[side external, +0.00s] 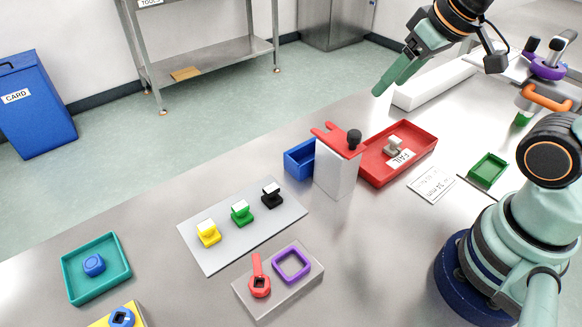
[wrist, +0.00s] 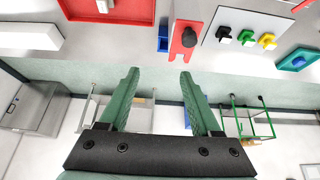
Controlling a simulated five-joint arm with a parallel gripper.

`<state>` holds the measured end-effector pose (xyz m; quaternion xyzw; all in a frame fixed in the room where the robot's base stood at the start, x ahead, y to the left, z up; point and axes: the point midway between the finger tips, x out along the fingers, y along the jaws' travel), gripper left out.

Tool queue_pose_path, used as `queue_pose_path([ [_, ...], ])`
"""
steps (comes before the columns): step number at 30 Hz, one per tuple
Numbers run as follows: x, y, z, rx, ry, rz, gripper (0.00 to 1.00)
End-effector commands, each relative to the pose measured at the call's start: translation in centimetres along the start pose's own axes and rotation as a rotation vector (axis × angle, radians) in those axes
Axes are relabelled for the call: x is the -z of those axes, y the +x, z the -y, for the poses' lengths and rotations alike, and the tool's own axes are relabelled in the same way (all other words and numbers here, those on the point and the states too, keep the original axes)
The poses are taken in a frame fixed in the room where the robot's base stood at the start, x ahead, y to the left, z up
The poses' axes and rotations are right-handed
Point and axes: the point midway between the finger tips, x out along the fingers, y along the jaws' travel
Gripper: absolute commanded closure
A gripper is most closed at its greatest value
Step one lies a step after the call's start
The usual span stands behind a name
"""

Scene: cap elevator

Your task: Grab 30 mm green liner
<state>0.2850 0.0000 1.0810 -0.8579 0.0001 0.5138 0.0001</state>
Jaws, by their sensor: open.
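A small green piece with a white top (side external: 241,213) stands on a light grey plate (side external: 205,255), between a yellow piece (side external: 208,233) and a black piece (side external: 272,195). It also shows in the wrist view (wrist: 247,38). A shallow green square tray (side external: 487,170) lies at the right, near my base. I cannot tell the size of either green thing. My gripper (side external: 380,90) is raised high over the back of the table, well apart from both. In the wrist view my gripper (wrist: 158,73) is open with nothing between its fingers.
A white block with a red top and black knob (side external: 354,137) stands mid-table, beside a blue bin (side external: 300,160) and red tray (side external: 418,165). A teal tray (side external: 68,277) is at the left.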

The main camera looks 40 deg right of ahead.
Motion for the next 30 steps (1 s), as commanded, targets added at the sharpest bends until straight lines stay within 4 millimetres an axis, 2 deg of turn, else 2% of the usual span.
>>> queue_pose_path([
  [8,0.2,0.0,0.2,0.004,-0.017,0.005,0.35],
  [11,1.0,0.1,1.0,0.017,-0.082,0.028,0.35],
  [14,2.4,0.6,2.7,0.043,-0.206,0.07,0.35],
  [22,6.2,3.3,9.5,0.141,-0.643,0.19,0.35],
  [27,7.3,6.0,14.7,0.21,-0.92,0.257,0.35],
  [30,7.3,7.9,17.9,0.253,-1.083,0.295,0.35],
])
